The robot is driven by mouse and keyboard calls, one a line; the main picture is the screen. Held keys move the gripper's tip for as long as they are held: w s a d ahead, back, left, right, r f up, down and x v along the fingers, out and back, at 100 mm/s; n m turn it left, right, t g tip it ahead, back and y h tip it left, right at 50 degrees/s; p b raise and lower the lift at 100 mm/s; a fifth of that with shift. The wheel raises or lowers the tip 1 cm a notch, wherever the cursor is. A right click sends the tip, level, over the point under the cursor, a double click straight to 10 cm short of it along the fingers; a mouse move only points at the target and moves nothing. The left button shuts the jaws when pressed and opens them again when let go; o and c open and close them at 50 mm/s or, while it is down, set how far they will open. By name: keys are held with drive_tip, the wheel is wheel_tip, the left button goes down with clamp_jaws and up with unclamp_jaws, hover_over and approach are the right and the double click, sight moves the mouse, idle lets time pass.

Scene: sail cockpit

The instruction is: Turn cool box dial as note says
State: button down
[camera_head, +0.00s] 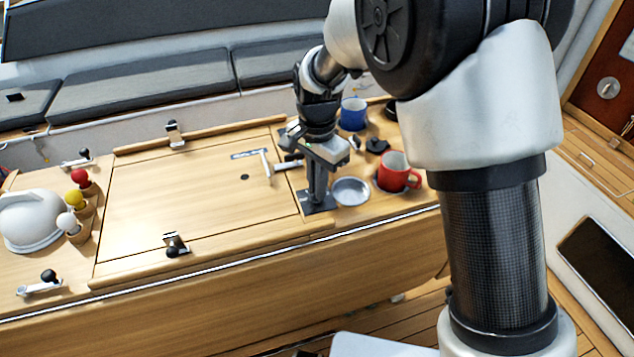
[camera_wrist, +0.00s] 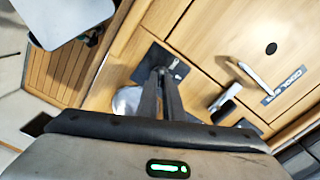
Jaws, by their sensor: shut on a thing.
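My gripper (camera_head: 317,192) points straight down at a small dark square plate (camera_head: 327,206) on the wooden table, just right of the hatch lid. In the wrist view, my gripper's fingers (camera_wrist: 163,72) come close together over the middle of the same dark plate (camera_wrist: 179,71). They are shut on what seems to be the dial knob there, which they almost wholly hide. A label (camera_wrist: 284,86) that seems to read "COOLER" lies on the lid. The dial's setting cannot be read, and I cannot make out a note.
The wooden lid (camera_head: 180,205) has latches around it and a pale handle (camera_head: 266,164) near my gripper. A white kettle-like object (camera_head: 30,218) is far left.

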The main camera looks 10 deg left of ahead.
drive_tip(key=shift+r+m, duration=0.1)
drive_tip(key=shift+m, duration=1.1)
drive_tip(key=c, duration=1.9)
unclamp_jaws()
wheel_tip(320, 180, up, 17)
drive_tip(key=p, duration=0.1)
drive_tip(key=shift+r, duration=0.15)
